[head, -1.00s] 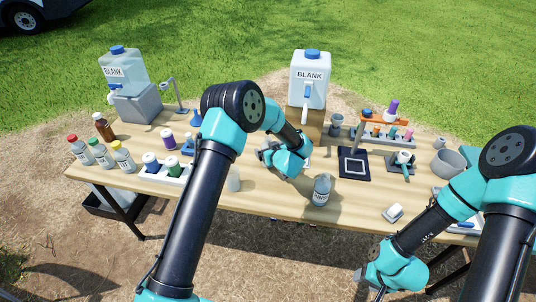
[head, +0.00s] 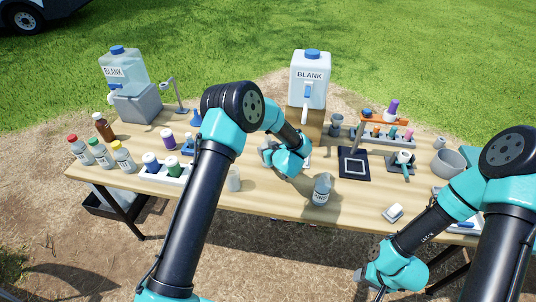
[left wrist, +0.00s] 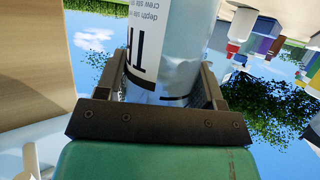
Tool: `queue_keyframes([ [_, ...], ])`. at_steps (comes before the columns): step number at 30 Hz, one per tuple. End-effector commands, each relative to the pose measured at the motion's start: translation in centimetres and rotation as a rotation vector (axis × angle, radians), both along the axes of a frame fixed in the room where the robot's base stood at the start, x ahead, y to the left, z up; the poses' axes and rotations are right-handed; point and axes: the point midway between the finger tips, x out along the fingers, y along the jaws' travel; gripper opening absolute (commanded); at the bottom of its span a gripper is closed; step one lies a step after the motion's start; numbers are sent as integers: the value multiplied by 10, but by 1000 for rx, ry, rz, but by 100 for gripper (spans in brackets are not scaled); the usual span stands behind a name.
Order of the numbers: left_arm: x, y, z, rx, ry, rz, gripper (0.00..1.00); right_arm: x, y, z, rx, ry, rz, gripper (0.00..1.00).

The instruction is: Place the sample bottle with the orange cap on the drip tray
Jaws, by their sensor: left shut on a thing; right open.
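My left gripper (head: 272,152) is shut on a clear bottle (left wrist: 172,62) with a white printed label. Its fingers stand on both sides of the bottle in the left wrist view. The cap of this bottle does not show, so I cannot tell its colour. In the head view the held bottle is mostly hidden by the gripper, just in front of the wooden stand of a BLANK carboy. A dark flat square piece (head: 354,165) lies right of the gripper; I cannot tell whether it is the drip tray. My right gripper (head: 372,285) is open and empty at the table's front edge.
A rack of coloured vials (head: 388,134) is at the back right. Several capped bottles (head: 100,154) stand on the left. The table's front middle is fairly clear.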

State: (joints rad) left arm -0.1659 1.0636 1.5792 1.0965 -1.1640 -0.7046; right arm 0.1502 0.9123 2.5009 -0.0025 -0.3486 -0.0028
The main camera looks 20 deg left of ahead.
Motion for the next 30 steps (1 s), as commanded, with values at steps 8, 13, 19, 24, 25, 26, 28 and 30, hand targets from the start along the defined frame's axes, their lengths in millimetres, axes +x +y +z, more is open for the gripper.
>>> queue_keyframes([
  [8, 0, 0, 0, 0, 0, 0, 29, 0, 0, 0, 0, 0, 0, 56],
  [13, 0, 0, 2, 0, -1, 0, 29, 0, 0, 0, 0, 0, 0, 56],
  [19, 0, 0, 16, -1, -2, 0, 29, 0, 0, 0, 0, 0, 0, 56],
  [24, -2, -1, 38, -1, -1, -1, 29, 0, 0, 0, 0, 0, 0, 56],
  [25, -8, -3, 37, 0, 1, -3, 29, 0, 0, 0, 0, 0, 0, 56],
  [26, -14, -5, 37, 1, 2, -3, 29, 0, 0, 0, 0, 0, 0, 56],
  [28, -27, -9, 38, 1, 2, -4, 29, 0, 0, 0, 0, 0, 0, 56],
  [30, -42, -13, 40, 2, 3, -3, 29, 0, 0, 0, 0, 0, 0, 56],
])
